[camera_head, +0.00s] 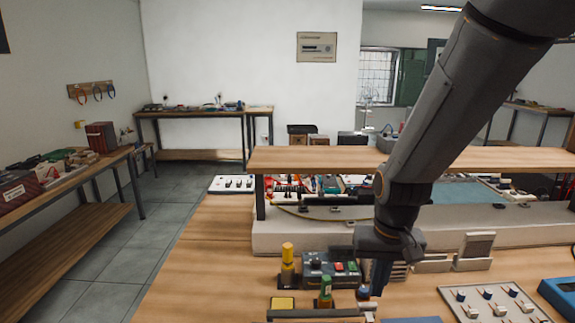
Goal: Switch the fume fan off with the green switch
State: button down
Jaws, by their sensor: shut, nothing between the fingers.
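A green upright lever (325,287) stands on a small base near the front of the bench. Behind it is a dark control box (331,269) with small red and green buttons on its face. I cannot tell for certain which green part is the fan's switch. A yellow upright lever (288,254) stands to the left. My gripper (379,280) points down, shut and empty, to the right of the green lever and the dark box, apart from the green lever. My wrist hides what is behind it. I cannot make out the fume fan.
A raised wooden shelf (300,158) spans the back of the bench (180,270). A panel of knobs (490,303) and a blue device (560,293) sit at right. A dark bar (315,314) lies at the front edge. Bench at left is clear.

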jog(key=s+n, duration=0.1)
jog(key=s, duration=0.5)
jog(key=shift+f, duration=0.45)
jog(key=shift+w, duration=0.1)
jog(key=shift+t, duration=0.7)
jog(key=w+b, duration=0.1)
jog(key=w, duration=0.2)
jog(key=w+r+b, duration=0.1)
jog(key=w, duration=0.3)
jog(key=w+r+b, duration=0.1)
jog(key=w+b, duration=0.1)
jog(key=w, duration=0.2)
notch_tip(320, 180, up, 4)
jog(key=t+b, duration=0.1)
jog(key=b, duration=0.1)
send_over(352, 263)
jog(key=s, duration=0.5)
jog(key=x, duration=0.4)
jog(key=p+x, duration=0.1)
jog(key=x, duration=0.4)
jog(key=p+x, duration=0.1)
jog(key=x, duration=0.4)
jog(key=shift+s+f, duration=0.1)
jog(key=shift+s, duration=0.15)
